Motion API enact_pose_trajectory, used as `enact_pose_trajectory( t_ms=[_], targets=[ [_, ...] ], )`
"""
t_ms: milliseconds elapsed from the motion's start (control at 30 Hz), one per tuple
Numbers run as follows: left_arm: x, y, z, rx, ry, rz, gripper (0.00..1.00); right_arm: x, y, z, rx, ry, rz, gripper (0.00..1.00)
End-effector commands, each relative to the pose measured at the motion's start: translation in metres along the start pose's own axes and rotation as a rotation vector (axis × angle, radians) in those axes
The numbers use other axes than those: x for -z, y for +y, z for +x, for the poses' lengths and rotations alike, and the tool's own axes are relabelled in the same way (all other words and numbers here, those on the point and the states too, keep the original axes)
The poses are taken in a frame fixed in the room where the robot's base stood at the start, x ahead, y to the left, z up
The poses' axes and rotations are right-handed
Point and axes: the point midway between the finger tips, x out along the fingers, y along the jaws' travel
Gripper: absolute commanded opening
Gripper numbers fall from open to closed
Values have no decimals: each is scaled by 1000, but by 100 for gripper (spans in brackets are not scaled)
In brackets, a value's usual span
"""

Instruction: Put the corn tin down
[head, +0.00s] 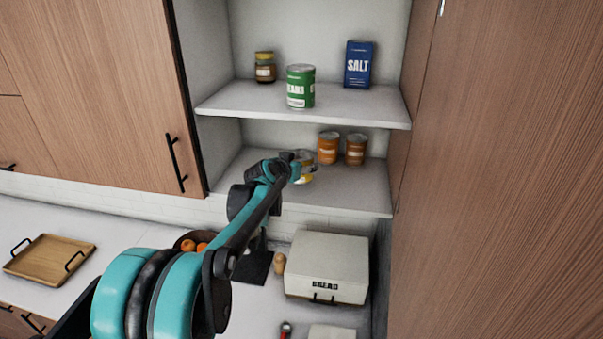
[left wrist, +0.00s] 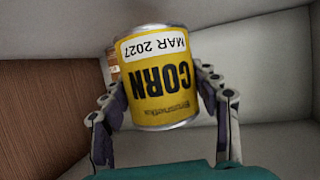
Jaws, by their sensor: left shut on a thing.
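The yellow corn tin (left wrist: 160,95) fills the middle of the left wrist view, its label upside down in that picture. My left gripper (left wrist: 163,100) is shut on it, with a finger on each side. In the head view the corn tin (head: 306,170) is at the lower shelf (head: 345,192), partly hidden behind my left gripper (head: 298,169). I cannot tell whether the tin touches the shelf. My right gripper does not show in either view.
Two orange-brown tins (head: 328,148) (head: 356,150) stand behind the corn tin, to its right. The upper shelf (head: 350,105) holds a green tin (head: 301,87), a jar (head: 265,68) and a blue salt box (head: 359,65). The lower shelf's right front is clear. A bread box (head: 328,262) stands below.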

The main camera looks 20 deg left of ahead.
Motion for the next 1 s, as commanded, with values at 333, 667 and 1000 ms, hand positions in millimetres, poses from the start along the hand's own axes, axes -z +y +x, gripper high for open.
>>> enact_pose_trajectory(
  t_ms=[333,667,1000],
  targets=[
    [-35,-2,15,0,1,0,11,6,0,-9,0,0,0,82],
    [-40,-2,17,0,0,0,11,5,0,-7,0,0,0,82],
    [-41,-2,17,0,0,0,82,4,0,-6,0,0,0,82]
  ],
)
